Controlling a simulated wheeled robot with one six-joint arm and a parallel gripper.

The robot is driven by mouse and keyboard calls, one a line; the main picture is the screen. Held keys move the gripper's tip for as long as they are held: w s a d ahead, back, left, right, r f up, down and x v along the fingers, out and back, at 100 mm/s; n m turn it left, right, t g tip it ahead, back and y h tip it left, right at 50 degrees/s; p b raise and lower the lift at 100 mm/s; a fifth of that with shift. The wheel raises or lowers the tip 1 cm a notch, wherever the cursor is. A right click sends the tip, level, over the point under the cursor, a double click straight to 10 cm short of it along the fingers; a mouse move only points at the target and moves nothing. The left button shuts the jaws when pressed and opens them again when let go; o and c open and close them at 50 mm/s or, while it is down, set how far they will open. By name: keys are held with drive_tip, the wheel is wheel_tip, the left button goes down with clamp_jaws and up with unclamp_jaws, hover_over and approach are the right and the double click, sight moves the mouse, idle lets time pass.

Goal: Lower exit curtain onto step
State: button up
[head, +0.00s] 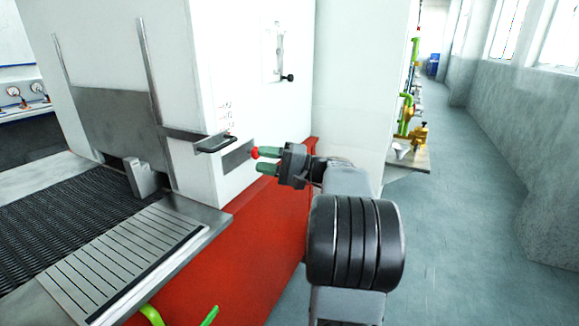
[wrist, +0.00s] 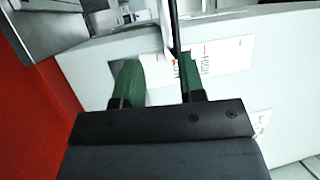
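The grey exit curtain (head: 112,118) hangs between two upright rails at the white housing. A dark gap shows under its lower edge. A light grey stepped block (head: 140,180) stands at that edge; whether the curtain touches it I cannot tell. A flat bar runs right from the curtain to a dark handle (head: 214,144). My gripper (head: 260,160) is right of the handle, its green fingers pointing toward the housing. In the wrist view my gripper (wrist: 158,60) has its fingers apart, with a thin dark bar (wrist: 173,30) ahead near the right finger. I see no grip on it.
A black mesh belt (head: 60,205) and slotted plate (head: 125,258) lie at left. A red base panel (head: 262,245) runs below the housing. A label with red marks (wrist: 220,55) is on the housing. A knob (head: 289,77) sits higher up. The floor at right (head: 460,220) is clear.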

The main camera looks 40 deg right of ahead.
drive_tip(key=shift+b+v, duration=0.4)
drive_tip(key=shift+v, duration=2.6)
